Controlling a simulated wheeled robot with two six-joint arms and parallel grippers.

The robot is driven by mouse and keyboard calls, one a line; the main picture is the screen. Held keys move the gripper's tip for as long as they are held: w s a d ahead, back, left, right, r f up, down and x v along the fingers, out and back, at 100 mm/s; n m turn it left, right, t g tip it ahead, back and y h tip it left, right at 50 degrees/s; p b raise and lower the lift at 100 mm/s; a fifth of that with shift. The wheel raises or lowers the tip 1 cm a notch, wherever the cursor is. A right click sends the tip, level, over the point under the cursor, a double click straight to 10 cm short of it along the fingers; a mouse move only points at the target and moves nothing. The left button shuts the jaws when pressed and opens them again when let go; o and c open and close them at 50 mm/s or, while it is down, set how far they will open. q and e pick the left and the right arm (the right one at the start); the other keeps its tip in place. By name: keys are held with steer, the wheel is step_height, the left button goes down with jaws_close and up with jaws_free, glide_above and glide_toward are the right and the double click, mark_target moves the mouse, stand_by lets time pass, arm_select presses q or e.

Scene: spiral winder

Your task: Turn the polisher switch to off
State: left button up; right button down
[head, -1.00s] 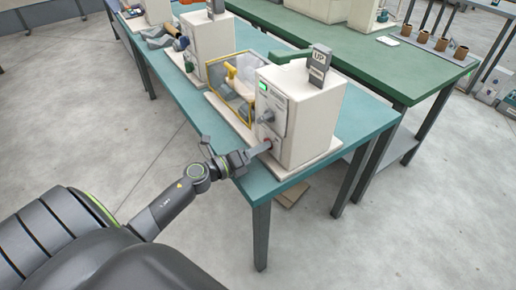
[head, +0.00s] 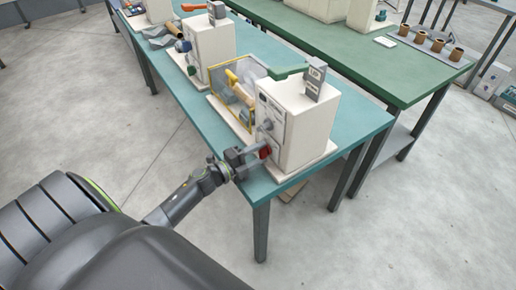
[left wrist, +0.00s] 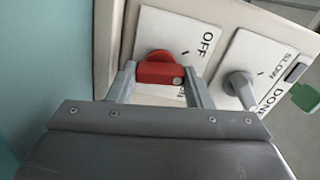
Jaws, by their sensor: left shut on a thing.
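The white machine box (head: 297,125) stands at the near end of the teal table. Its red switch handle (left wrist: 160,72) sits on a white label plate in the left wrist view. "OFF" (left wrist: 207,43) is readable at the plate's upper right. The handle lies roughly crosswise, and its pale dot is near a second, partly hidden word below OFF. My left gripper (head: 257,153) is shut on the red handle, one finger on each side; it also shows in the left wrist view (left wrist: 158,82). My right gripper is not in view.
A yellow-framed guard (head: 237,93) stands behind the box, with another machine (head: 209,47) farther along. A green table (head: 400,75) is at the right.

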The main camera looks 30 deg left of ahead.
arm_select(q)
steer(key=n+p, duration=0.3)
steer(key=n, duration=0.1)
steer(key=shift+r+n, duration=0.15)
steer(key=shift+n, duration=0.25)
steer(key=shift+n+p, duration=0.45)
steer(key=shift+n, duration=0.05)
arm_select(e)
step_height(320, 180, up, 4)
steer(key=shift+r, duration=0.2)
arm_select(q)
steer(key=shift+n, duration=0.3)
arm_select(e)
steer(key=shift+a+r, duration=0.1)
arm_select(q)
steer(key=o, duration=1)
steer(key=shift+b+v, duration=2.05)
steer(key=shift+v, duration=6.65)
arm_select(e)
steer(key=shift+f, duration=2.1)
